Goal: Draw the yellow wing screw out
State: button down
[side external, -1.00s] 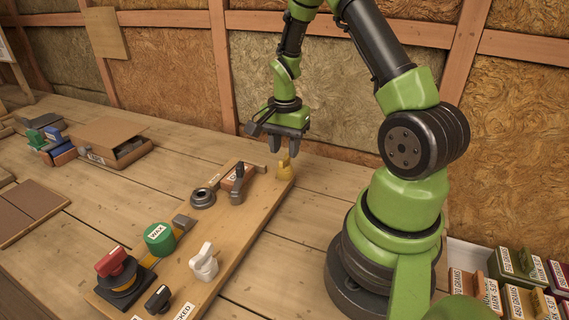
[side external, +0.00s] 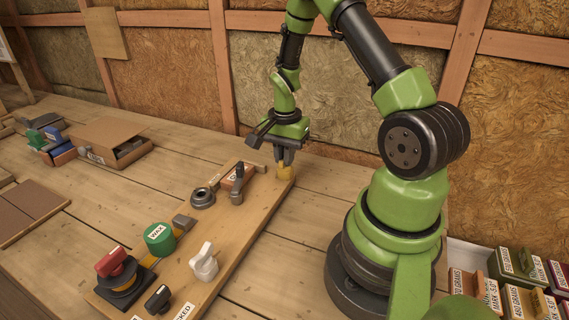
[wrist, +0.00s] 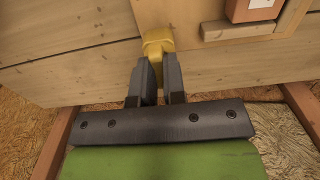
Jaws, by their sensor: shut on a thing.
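The yellow wing screw (side external: 285,173) stands at the far end of the wooden board (side external: 232,236) in the side view. My gripper (side external: 284,160) is above it, pointing down, with its fingers shut on the screw's upper part. In the wrist view the yellow wing screw (wrist: 158,45) shows beyond and between the two dark fingertips of my gripper (wrist: 158,70). The fingers hide part of the screw. Its lower end meets the board, and I cannot see how deep it sits.
A green WAX knob (side external: 160,238), a white wing knob (side external: 203,262) and a red-topped knob (side external: 112,262) are nearer. The insulated wall (side external: 330,90) stands behind.

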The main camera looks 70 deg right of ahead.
jog(key=shift+r, duration=0.7)
dwell(0.3)
jog(key=shift+r, duration=1.4)
